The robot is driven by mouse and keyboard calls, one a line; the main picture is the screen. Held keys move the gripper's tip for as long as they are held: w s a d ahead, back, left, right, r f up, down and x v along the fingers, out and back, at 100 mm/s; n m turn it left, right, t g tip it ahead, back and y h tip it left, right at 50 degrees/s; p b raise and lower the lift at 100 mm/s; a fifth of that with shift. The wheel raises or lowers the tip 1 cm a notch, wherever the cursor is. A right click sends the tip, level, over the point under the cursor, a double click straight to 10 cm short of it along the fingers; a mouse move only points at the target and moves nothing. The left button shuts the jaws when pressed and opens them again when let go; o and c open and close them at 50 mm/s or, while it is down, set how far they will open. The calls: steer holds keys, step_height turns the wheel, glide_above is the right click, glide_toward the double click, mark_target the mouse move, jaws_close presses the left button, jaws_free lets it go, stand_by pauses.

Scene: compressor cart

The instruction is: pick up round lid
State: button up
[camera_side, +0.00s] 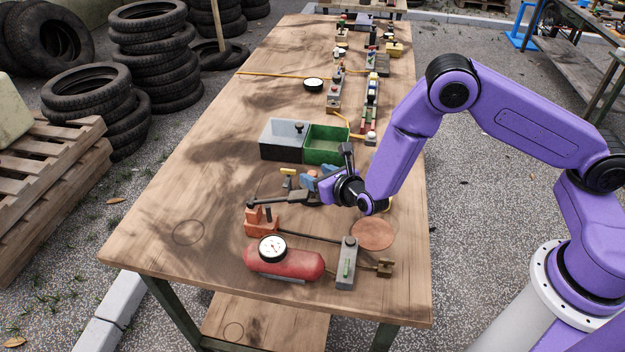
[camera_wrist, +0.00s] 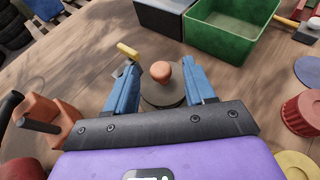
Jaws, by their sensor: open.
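The round lid (camera_wrist: 158,96) is a dark grey disc with an orange-brown knob (camera_wrist: 161,71) on top, lying on the wooden table in the wrist view. My gripper (camera_wrist: 160,64) is open, with one blue finger on each side of the lid and the knob between them. Gaps show between the knob and both fingers, so nothing is held. In the side view, my gripper (camera_side: 316,180) is low over the table, in front of the bins, and the lid is mostly hidden around it.
A grey bin (camera_side: 283,153) and a green bin (camera_side: 327,156) stand behind my gripper. A red tank (camera_side: 296,266) with a gauge (camera_side: 272,248) and an orange vise-like part (camera_side: 262,224) are in front. A yellow-topped piece (camera_wrist: 127,51) is close to the left finger. The left table side is clear.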

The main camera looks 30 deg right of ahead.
steer(key=shift+w+f, duration=0.25)
steer(key=shift+w, duration=0.35)
jaws_close()
steer(key=shift+r, duration=0.2)
